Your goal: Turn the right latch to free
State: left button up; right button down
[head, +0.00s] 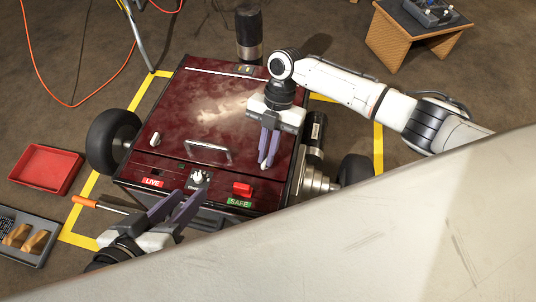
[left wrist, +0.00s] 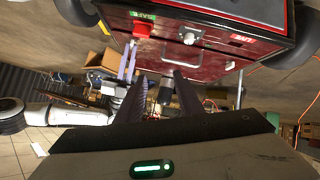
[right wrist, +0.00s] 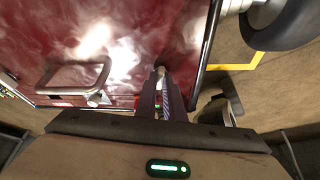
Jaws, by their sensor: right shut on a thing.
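The right latch (right wrist: 160,70) is a small pale knob near the right front edge of the dark red lid (head: 215,100); its tip also shows in the head view (head: 264,166). My right gripper (head: 266,160) is shut on it from above, and its fingers hide most of the latch, so I cannot tell its angle. In the right wrist view the closed fingers (right wrist: 161,85) meet at the latch. The left latch (head: 154,139) stands near the lid's left edge. My left gripper (head: 186,200) is open and empty before the front panel.
The front panel carries a pale rotary knob (head: 200,178), a LIVE label (head: 153,183), a red switch (head: 242,189) and a SAFE label (head: 239,203). A lid handle (head: 208,150) stands between the latches. A red tray (head: 46,168) and an orange-handled screwdriver (head: 86,202) lie left.

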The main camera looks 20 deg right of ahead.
pick_arm(q)
jog(key=shift+d+r+h+b, duration=0.25)
jog(key=shift+r+h+b, duration=0.1)
jog(key=shift+r, duration=0.15)
pick_arm(e)
jog(key=shift+a+n+g+h, duration=0.1)
jog(key=shift+n+g+h, duration=0.25)
jog(key=shift+n, duration=0.85)
jog(key=c, duration=1.9)
grip_release()
jog(key=shift+o, duration=0.2)
